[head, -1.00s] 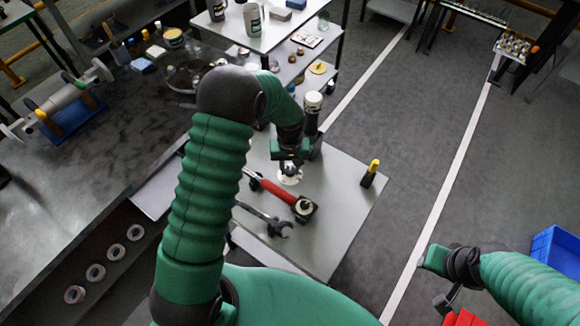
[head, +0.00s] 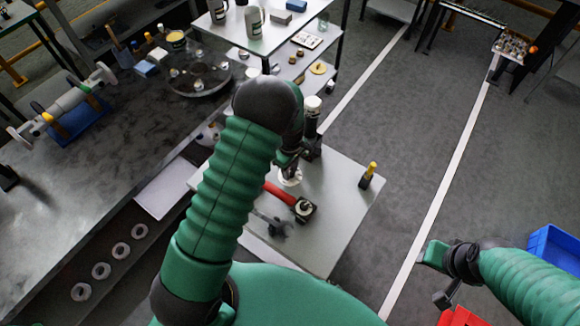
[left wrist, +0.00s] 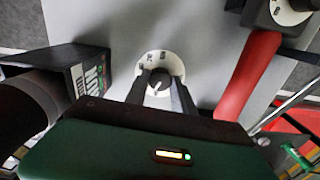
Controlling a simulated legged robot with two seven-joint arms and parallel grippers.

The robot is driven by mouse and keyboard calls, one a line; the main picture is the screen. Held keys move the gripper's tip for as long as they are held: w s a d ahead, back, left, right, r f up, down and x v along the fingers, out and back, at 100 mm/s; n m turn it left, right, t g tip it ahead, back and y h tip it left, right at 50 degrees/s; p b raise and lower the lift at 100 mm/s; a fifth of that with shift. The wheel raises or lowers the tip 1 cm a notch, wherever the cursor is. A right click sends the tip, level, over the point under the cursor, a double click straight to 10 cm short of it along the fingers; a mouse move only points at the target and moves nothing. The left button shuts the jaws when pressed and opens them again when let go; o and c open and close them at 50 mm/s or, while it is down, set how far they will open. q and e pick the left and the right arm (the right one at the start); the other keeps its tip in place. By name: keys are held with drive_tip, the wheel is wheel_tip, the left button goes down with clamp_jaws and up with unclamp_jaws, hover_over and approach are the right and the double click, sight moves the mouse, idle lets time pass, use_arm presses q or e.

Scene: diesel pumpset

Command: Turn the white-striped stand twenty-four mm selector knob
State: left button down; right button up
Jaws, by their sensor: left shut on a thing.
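The selector knob (left wrist: 158,86) is a small round knob with a pale pointer mark, on a white dial (left wrist: 160,62) with dark markings. My left gripper (left wrist: 161,88) is shut on it, one finger on each side, in the left wrist view. In the head view the white dial (head: 289,179) shows just below my left gripper (head: 288,164), partly hidden by it. The stand's white stripe cannot be made out. My right gripper (head: 438,277) hangs at the lower right, away from the table; its jaw state is unclear.
A red-handled tool (head: 277,190) lies close to the dial, by a dark block with another dial (head: 304,208). A black cylinder with a white cap (head: 312,108) stands behind. A yellow-topped black item (head: 368,176) stands at the table's right. Blue (head: 556,250) and red bins are at right.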

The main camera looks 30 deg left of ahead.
sight(291, 171)
use_arm(q)
drive_tip(key=shift+n+p, duration=0.65)
drive_tip(key=shift+n, duration=1.05)
drive_tip(key=shift+w, duration=0.1)
drive_tip(key=c, duration=1.1)
unclamp_jaws()
drive_tip(key=shift+d, duration=0.1)
drive_tip(key=shift+o, duration=0.2)
drive_tip(key=shift+r, duration=0.15)
wheel_tip(291, 171, up, 16)
drive_tip(key=shift+r, duration=0.25)
